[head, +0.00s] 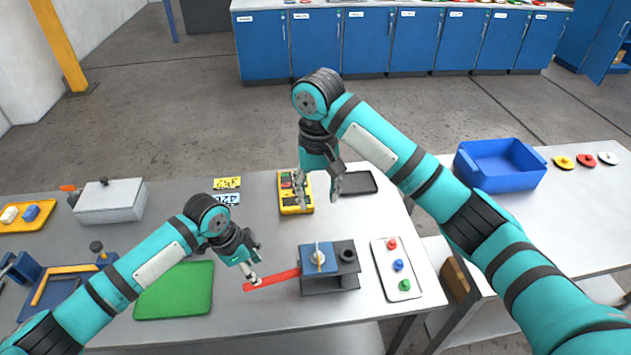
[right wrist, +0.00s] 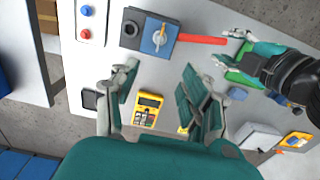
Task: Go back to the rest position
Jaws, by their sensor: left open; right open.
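The valve block (head: 345,283) stands near the table's front edge, with a blue plate (head: 318,258) and a small pale-yellow handle on top. A long red lever (head: 280,279) extends left from it; it also shows in the right wrist view (right wrist: 203,40). My left gripper (head: 254,280) is open at the lever's free end; whether it touches the lever is unclear. My right gripper (head: 318,197) is open and empty, above the table behind the block, by the yellow meter (head: 290,206). Its two fingers are spread apart in the right wrist view (right wrist: 160,78).
A tray with red, blue and green buttons (head: 380,271) lies right of the block. A green mat (head: 165,306) lies left, partly behind my left arm. A blue bin (head: 497,181) is on the right table. A grey box (head: 110,212) stands at the left.

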